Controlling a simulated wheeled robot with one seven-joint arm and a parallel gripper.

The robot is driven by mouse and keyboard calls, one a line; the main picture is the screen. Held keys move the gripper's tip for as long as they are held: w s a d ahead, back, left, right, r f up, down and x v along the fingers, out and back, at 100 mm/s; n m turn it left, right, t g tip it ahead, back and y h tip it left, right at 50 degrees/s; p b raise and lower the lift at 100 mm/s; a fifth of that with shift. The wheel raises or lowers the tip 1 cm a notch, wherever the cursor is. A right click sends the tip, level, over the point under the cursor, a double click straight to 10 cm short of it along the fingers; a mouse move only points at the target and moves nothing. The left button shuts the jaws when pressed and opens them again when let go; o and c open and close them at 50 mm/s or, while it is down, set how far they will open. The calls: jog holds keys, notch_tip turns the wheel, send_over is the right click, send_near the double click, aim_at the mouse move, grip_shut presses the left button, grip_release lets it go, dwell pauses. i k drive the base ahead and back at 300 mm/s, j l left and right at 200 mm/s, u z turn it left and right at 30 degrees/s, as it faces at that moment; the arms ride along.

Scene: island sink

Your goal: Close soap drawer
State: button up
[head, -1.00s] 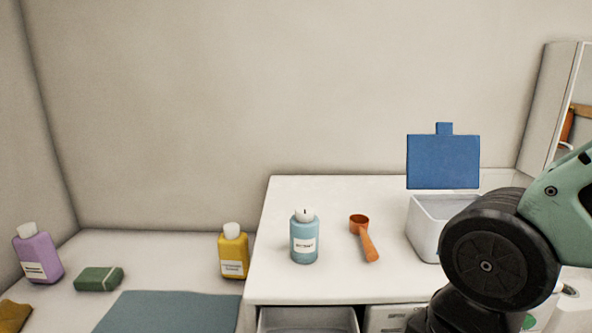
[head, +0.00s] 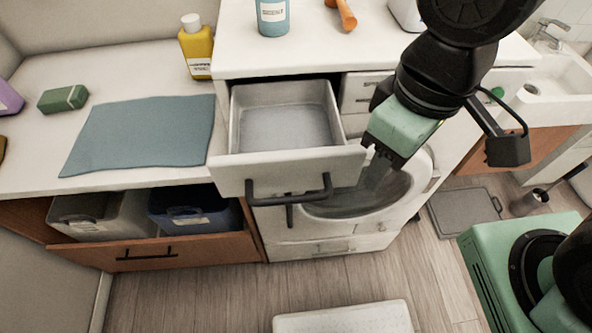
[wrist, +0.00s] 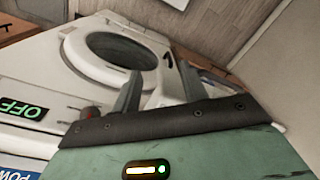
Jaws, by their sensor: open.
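The soap drawer (head: 235,172) is pulled out from the top left of the white washing machine in the head view. It is an empty white tray with a pale front and a dark bar handle (head: 290,192). My gripper (head: 374,180) points down just right of the drawer front, in front of the round machine door. Whether it touches the drawer's end cannot be told. In the wrist view my gripper (wrist: 160,90) has its two fingers apart with nothing between them, facing the round door (wrist: 110,50). The drawer cannot be made out there.
A blue cloth (head: 140,135) lies at left. Below it, an open wooden drawer (head: 185,252) holds bins. A white mat (head: 345,318) lies on the floor.

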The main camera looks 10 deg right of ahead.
aim_at(290, 136)
jog(key=k+l, duration=0.3)
jog(key=l, duration=0.2)
jog(key=k+l+u, duration=0.15)
jog(key=k+l, duration=0.2)
jog(key=l, duration=0.1)
